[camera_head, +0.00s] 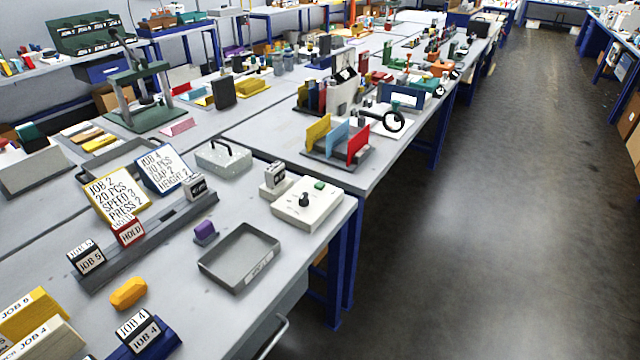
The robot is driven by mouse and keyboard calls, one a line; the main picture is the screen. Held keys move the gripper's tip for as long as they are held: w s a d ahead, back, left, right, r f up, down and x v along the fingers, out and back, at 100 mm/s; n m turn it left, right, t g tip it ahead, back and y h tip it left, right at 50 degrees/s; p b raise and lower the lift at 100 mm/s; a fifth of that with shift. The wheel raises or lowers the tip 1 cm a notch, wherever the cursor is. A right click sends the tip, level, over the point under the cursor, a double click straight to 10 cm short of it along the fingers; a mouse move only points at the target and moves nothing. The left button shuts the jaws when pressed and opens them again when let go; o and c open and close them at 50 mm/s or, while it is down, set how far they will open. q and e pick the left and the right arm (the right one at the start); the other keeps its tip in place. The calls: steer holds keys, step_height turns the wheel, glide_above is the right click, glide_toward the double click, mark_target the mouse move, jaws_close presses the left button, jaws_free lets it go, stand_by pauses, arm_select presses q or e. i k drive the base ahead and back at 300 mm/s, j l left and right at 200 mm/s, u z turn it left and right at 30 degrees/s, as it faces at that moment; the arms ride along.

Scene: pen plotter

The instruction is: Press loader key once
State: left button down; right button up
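A white control box (320,216) sits at the right edge of the near bench, with a black knob (306,199) and a green button (320,185) on its top. A small grey block with a dark, labelled face (274,176) stands at its upper left. No key in view can be read as the loader key; the box's markings are too small to read. Neither of my grippers is in view.
A grey tray (213,278) with a label lies in front of the box, with a purple block (205,233) beside it. Job cards (119,199), a red HOLD block (129,232) and a yellow-orange piece (128,293) lie left. The floor aisle (480,220) right is clear.

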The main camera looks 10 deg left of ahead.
mark_target(319, 185)
steer(key=i+l+u, duration=0.6)
steer(key=u, duration=0.15)
steer(key=i+l+u, duration=0.25)
steer(key=l+u, duration=0.15)
steer(key=l, duration=0.15)
